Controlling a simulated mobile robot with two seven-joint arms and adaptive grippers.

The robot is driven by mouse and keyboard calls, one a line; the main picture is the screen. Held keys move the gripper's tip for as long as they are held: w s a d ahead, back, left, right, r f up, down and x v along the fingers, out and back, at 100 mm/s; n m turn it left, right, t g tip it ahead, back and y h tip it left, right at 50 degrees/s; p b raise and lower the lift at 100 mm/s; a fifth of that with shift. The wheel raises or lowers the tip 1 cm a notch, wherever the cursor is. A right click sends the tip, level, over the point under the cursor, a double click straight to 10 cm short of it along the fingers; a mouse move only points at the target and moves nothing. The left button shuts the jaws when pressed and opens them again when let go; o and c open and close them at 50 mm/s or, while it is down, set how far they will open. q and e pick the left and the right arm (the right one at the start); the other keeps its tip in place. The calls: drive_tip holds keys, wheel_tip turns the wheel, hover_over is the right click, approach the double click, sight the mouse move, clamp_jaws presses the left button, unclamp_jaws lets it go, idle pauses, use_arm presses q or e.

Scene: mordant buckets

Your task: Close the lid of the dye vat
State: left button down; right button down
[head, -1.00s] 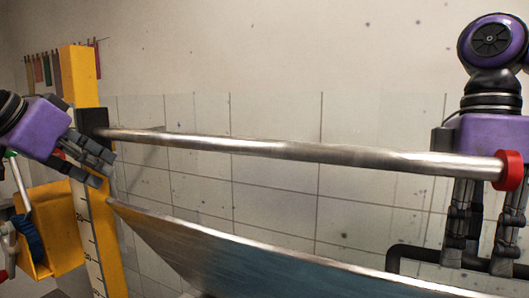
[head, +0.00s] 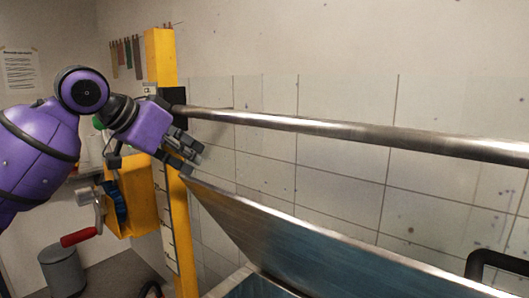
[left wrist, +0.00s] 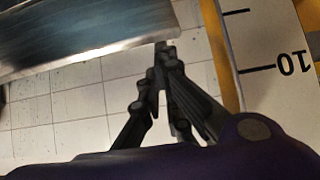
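The vat's lid (head: 285,240) is a broad metal panel, raised and tilted, with bluish reflections on its face. Part of the vat's metal rim (head: 228,283) shows at the bottom of the head view; the rest is out of frame. My left gripper (head: 197,160) is at the lid's upper left corner, beside the yellow post. In the left wrist view, the fingers (left wrist: 162,58) come close together at the edge of the lid (left wrist: 85,35). I cannot tell whether they touch or hold it. My right gripper is not in view.
A long metal bar (head: 350,132) runs across above the lid from a yellow post (head: 163,62) with a scale. A yellow holder (head: 135,190) with tools hangs left of the post. A grey bin (head: 62,270) stands on the floor. A tiled wall is behind.

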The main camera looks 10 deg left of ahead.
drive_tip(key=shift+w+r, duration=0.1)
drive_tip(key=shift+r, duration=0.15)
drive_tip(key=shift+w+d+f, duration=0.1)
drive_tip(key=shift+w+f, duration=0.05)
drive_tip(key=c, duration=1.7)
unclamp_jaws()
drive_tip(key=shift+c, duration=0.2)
